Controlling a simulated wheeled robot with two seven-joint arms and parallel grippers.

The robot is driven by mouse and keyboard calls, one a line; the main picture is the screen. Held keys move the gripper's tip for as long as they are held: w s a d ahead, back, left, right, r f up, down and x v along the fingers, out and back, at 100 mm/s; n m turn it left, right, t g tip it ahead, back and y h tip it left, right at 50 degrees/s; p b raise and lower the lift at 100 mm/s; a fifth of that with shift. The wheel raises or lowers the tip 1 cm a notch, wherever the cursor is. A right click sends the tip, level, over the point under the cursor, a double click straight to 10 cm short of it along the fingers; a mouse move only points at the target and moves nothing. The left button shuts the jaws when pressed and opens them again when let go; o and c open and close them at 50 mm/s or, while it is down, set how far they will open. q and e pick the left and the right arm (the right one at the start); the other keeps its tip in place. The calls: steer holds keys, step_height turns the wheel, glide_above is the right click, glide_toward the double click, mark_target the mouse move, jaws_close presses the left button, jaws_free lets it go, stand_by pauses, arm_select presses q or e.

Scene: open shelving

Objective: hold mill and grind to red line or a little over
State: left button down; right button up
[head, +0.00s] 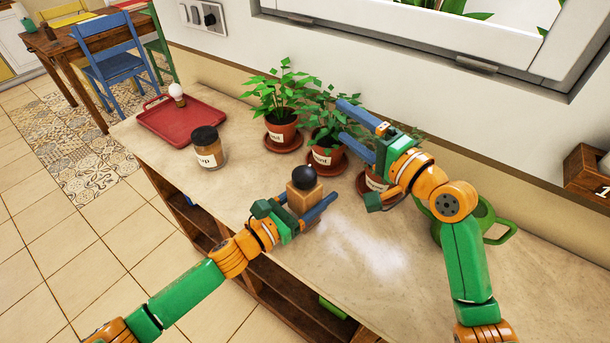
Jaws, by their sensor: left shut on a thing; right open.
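The mill (305,201) is a light wooden block with a round black knob (304,178) on top. It is upright near the front edge of the counter. My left gripper (304,212) is shut on its body, with a blue finger showing in front. My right gripper (356,152) is open and empty, up and to the right of the mill, in front of the potted plants. It is apart from the knob. No red line can be made out on the mill; the gripper hides part of its body.
A labelled jar (209,151) with a dark lid stands left of the mill. Potted plants (281,131) line the wall. A green watering can (487,219) is behind my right arm. The counter (255,174) is clear between jar and mill.

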mark_target(316, 179)
steer(key=s+r+m+g+y, duration=0.5)
steer(key=s+m+g+y, duration=0.2)
steer(key=m+g+y, duration=0.4)
step_height(316, 179, down, 11)
steer(key=a+h, duration=0.1)
steer(key=h, duration=0.2)
steer(key=shift+g+h, duration=0.3)
steer(key=a, duration=0.7)
steer(key=shift+w+a, duration=0.15)
steer(key=shift+w, duration=0.1)
jaws_close()
